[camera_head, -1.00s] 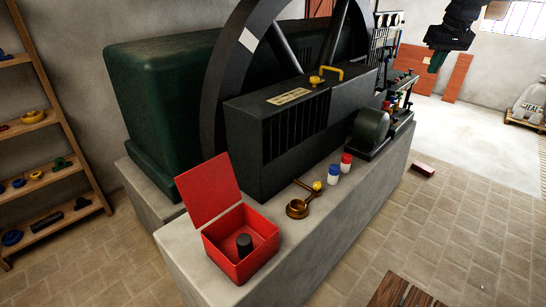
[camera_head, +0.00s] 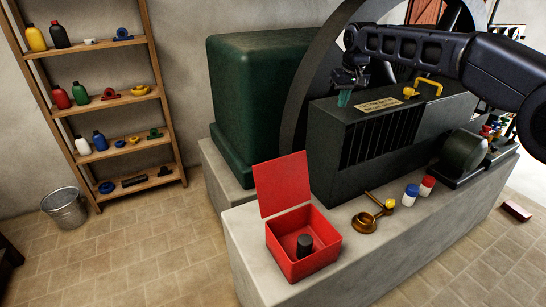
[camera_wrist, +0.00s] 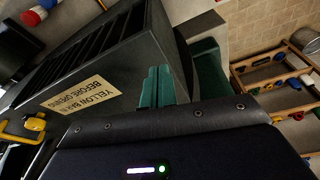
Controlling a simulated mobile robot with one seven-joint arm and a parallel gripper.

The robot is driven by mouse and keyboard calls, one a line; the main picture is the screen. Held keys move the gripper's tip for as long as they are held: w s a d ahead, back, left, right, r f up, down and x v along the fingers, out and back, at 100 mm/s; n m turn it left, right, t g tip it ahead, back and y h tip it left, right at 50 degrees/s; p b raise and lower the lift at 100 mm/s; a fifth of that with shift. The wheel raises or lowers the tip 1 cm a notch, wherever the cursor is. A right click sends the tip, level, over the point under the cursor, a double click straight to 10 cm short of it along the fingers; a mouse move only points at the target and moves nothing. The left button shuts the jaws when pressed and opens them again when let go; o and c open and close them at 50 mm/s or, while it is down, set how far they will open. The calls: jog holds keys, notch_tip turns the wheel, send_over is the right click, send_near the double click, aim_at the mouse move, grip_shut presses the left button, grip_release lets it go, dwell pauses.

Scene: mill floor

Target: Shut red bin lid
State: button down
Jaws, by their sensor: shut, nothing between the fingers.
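The red bin (camera_head: 304,258) sits on the near left end of the grey concrete plinth in the head view. Its red lid (camera_head: 283,184) stands up open along the bin's back edge. A dark cylinder (camera_head: 304,244) stands inside the bin. My gripper (camera_head: 344,98), with green fingers, is shut and empty above the left end of the dark vented housing, up and to the right of the lid, apart from it. The green fingers show closed together in the wrist view (camera_wrist: 157,87); the bin is not visible there.
The dark vented housing (camera_head: 380,140) with a yellow handle stands behind the bin. A brass pan (camera_head: 365,222), blue-capped jar (camera_head: 411,194) and red-capped jar (camera_head: 427,186) stand right of the bin. A shelf (camera_head: 120,102) and metal bucket (camera_head: 66,209) are at left. Floor between is clear.

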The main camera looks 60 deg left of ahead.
jog(key=s+a+f+n, duration=0.1)
jog(key=s+a+f, duration=0.25)
jog(key=s, duration=0.45)
jog(key=s+a+f+n, duration=0.1)
jog(key=s+a+f, duration=0.25)
jog(key=s, duration=0.35)
jog(key=s+a+f, duration=0.2)
jog(key=s+f, duration=0.2)
jog(key=s, duration=0.4)
notch_tip(320, 180, down, 9)
jog(key=d, duration=0.1)
jog(key=shift+w+d+g, duration=0.15)
jog(key=shift+d+g, duration=0.2)
jog(key=shift+g, duration=0.05)
jog(key=shift+d+r, duration=0.3)
jog(key=shift+d, duration=0.15)
